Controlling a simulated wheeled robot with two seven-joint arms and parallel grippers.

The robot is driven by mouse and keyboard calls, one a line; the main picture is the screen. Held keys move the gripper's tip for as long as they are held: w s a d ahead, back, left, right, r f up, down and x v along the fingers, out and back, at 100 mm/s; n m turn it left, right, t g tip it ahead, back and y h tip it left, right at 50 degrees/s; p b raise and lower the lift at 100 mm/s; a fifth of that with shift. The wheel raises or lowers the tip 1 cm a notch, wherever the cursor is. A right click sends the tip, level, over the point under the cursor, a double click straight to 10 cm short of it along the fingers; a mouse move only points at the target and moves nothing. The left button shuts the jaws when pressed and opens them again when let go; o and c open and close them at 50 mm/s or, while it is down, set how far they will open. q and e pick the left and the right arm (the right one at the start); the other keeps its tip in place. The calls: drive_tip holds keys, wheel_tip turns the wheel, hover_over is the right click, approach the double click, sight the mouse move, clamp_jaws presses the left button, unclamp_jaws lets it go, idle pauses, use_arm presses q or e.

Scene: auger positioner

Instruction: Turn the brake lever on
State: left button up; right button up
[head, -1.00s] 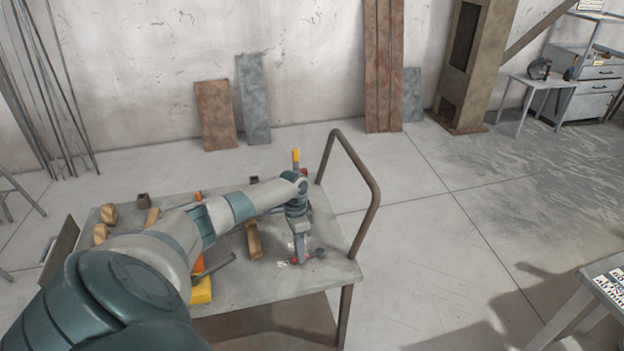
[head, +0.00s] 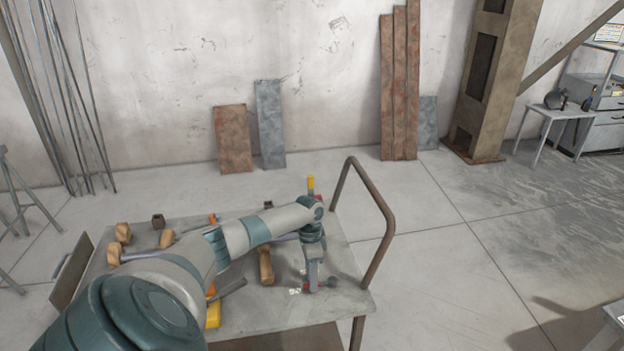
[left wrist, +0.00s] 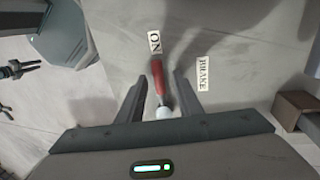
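The brake lever (left wrist: 157,80) has a red grip and a pale base in the left wrist view. It lies between the fingers of my left gripper (left wrist: 160,92), which is open with visible gaps on both sides of the grip. The lever's tip points towards the "ON" label (left wrist: 154,41); the "BRAKE" label (left wrist: 204,73) is to its right. A dark pronged part at the left wrist view's left edge may be my right gripper (left wrist: 15,75).
The grey table (head: 335,309) has a brown tubular rail (head: 385,215) on its right side. A yellow-topped lever (head: 311,185) stands behind my left wrist. Wooden blocks (head: 265,265) and yellow-orange tools (head: 213,312) lie to the left.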

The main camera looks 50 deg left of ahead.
use_arm(q)
wheel_tip(320, 180, up, 17)
drive_tip(key=w+a+b, duration=0.1)
drive_tip(key=a+b, duration=0.2)
drive_tip(key=shift+w+b, duration=0.35)
idle(0.7)
